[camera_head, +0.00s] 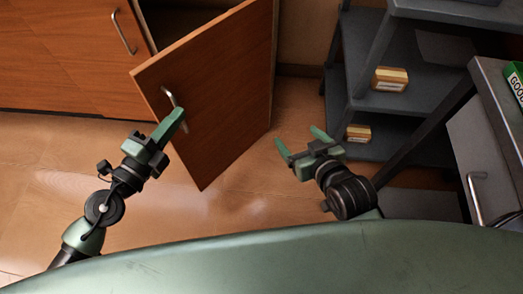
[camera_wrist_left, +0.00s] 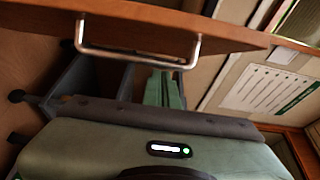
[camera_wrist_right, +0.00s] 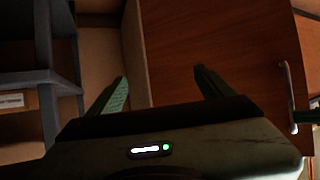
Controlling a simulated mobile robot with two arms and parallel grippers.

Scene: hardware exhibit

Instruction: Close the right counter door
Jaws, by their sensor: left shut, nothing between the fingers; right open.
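The brown wooden right counter door (camera_head: 222,85) stands wide open, swung out from the counter. Its metal handle (camera_head: 170,97) is on the face toward the left. My left gripper (camera_head: 181,108) is shut and empty, with its fingertips close to the handle. In the left wrist view the shut fingers (camera_wrist_left: 164,88) appear just below the handle (camera_wrist_left: 140,55); I cannot tell whether they touch it. My right gripper (camera_head: 299,140) is open and empty, to the right of the door. In the right wrist view the door (camera_wrist_right: 235,50) lies beyond its open fingers (camera_wrist_right: 160,90).
The closed counter front (camera_head: 65,50) is at the upper left, and a dark opening shows behind the door. A grey shelf (camera_head: 340,85) with small boxes (camera_head: 390,79) stands right of my right gripper. A grey cabinet (camera_head: 480,150) is at far right. Tiled floor lies between.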

